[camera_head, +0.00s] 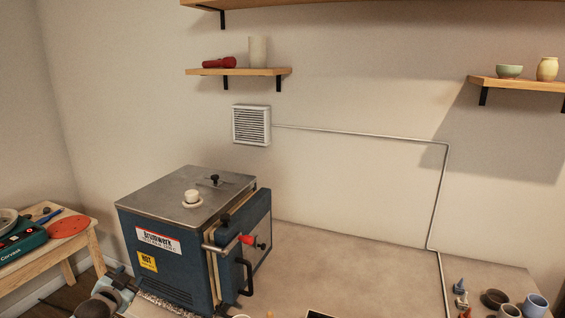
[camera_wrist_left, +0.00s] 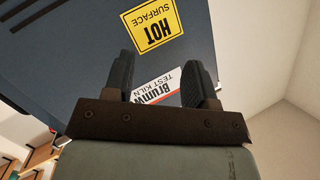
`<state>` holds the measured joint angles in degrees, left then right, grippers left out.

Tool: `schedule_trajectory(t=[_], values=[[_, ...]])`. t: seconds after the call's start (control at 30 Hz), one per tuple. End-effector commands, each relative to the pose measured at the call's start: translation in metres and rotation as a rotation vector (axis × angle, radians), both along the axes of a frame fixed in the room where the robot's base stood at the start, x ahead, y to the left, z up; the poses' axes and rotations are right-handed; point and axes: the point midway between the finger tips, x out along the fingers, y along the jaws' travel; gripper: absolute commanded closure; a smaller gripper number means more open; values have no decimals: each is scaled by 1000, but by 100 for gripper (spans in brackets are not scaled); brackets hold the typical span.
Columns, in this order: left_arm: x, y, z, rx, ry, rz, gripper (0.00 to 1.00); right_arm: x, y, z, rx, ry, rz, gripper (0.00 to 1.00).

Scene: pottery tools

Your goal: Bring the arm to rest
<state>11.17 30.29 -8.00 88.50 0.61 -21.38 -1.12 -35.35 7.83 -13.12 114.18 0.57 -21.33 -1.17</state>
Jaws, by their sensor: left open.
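My left gripper (camera_head: 118,280) is low at the left in the head view, beside the front left of the blue test kiln (camera_head: 175,262). In the left wrist view its two dark fingers (camera_wrist_left: 158,75) are apart with nothing between them. Beyond them is the kiln's blue side (camera_wrist_left: 70,50), with a yellow HOT SURFACE label (camera_wrist_left: 153,24) and a white and red name label (camera_wrist_left: 155,93), both upside down in that view. I cannot tell the exact gap to the kiln. My right gripper is in neither view.
A wooden stand (camera_head: 80,247) with a green device (camera_head: 22,240) is at the left. Shelves (camera_head: 240,72) hang on the wall.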

Motion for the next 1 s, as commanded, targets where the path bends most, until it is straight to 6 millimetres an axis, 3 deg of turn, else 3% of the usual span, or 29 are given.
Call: schedule_trajectory(t=[0.03, 0.1, 0.3, 0.47, 0.6, 0.7, 0.8, 1.0], values=[[-23, -26, -31, -30, 37, -27, 48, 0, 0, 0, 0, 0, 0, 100], [-53, -58, -63, -69, 79, -56, 48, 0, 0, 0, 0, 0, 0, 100], [-155, -146, -137, -201, 198, -121, 48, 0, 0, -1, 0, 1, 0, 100], [-250, -212, -172, -330, 295, -145, 48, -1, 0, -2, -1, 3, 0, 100], [-322, -254, -179, -433, 361, -140, 48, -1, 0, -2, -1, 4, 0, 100], [-355, -272, -178, -482, 391, -131, 48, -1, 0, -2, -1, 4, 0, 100], [-372, -281, -177, -510, 406, -124, 48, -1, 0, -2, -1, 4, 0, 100], [-369, -279, -171, -504, 402, -124, 48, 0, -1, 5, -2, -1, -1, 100]])
